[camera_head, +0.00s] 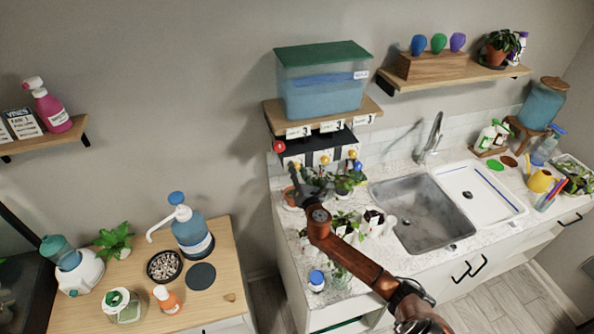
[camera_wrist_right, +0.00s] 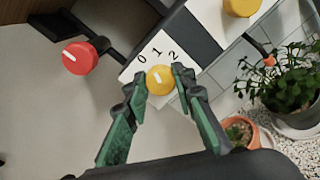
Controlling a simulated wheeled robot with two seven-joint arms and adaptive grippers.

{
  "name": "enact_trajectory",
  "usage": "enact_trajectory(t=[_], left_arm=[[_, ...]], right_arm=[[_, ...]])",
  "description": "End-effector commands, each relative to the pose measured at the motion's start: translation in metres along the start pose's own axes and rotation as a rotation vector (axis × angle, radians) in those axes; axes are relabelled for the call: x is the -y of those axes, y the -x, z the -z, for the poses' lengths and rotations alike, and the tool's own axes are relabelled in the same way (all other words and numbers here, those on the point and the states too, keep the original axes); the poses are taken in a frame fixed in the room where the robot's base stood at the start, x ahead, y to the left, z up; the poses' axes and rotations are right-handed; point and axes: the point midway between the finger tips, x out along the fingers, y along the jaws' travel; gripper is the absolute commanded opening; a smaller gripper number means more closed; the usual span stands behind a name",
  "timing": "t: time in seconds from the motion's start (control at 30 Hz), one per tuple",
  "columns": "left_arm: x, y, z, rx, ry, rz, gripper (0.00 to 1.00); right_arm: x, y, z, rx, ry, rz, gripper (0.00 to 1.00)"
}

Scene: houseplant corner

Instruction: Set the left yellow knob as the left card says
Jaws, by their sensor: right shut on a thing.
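The left yellow knob (camera_wrist_right: 160,80) sits on a white dial plate (camera_wrist_right: 146,66) marked 0, 1 and 2; any further mark is hidden by my right finger. Its white line points up, roughly toward the 1. My right gripper (camera_wrist_right: 159,84) has one finger on each side of the knob and is shut on it. In the head view my right gripper (camera_head: 299,176) reaches up to the panel under the shelf. The left card (camera_head: 299,132) hangs on the shelf edge above and appears to show a 3. My left gripper is out of view.
A red knob (camera_wrist_right: 79,58) sticks out left of the dial. Another yellow knob (camera_wrist_right: 241,5) is to the right. Potted plants (camera_wrist_right: 287,80) stand close below the panel. A blue tub (camera_head: 318,90) sits on the shelf above. The sink (camera_head: 410,210) is to the right.

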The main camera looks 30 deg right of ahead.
Motion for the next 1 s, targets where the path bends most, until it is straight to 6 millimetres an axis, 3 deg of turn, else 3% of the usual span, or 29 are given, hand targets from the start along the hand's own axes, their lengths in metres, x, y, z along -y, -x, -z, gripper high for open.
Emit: enact_trajectory(t=[1.0], left_arm=[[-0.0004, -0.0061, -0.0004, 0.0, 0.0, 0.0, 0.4]], right_arm=[[0.0027, 0.0001, 0.0002, -0.029, -0.97, 0.008, 0.0]])
